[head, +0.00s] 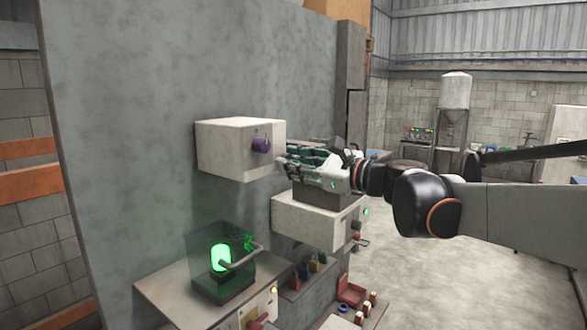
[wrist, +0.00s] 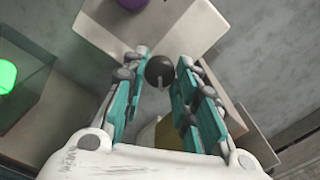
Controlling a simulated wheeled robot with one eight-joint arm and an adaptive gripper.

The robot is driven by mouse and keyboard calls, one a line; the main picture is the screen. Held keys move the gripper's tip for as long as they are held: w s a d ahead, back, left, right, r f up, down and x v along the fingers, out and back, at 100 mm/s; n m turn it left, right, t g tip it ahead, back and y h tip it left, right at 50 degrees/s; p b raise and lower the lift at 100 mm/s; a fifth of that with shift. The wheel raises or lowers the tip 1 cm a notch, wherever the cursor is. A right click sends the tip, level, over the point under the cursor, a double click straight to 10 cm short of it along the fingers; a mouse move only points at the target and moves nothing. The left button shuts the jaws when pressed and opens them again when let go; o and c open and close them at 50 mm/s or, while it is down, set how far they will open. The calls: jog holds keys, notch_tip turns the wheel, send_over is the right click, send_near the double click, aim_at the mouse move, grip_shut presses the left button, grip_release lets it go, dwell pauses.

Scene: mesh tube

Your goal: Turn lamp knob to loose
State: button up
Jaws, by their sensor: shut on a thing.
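A white wall box (head: 222,150) carries a purple knob (head: 261,145) on its front face. The purple knob also shows at the top edge of the wrist view (wrist: 132,4), clear of my fingers. My gripper (head: 284,160) is at the right side of this face. In the wrist view, my gripper (wrist: 161,72) has its teal fingertips shut on a round dark knob (wrist: 160,69) in front of the white face. My fingers hide this knob in the head view. A green lamp (head: 221,257) glows inside a dark clear case below. Knob markings cannot be read.
A second white box (head: 310,222) with a dark knob (head: 356,224) and a green light sits below my gripper. A bench (head: 165,290) holds the lamp case, which has a handle (head: 241,258). Open floor (head: 460,270) lies right.

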jog(key=n+b, duration=0.5)
jog(key=n, duration=2.2)
jog(key=shift+n, duration=0.4)
jog(key=o, duration=0.8)
jog(key=shift+w, duration=0.1)
jog(key=shift+v, duration=3.75)
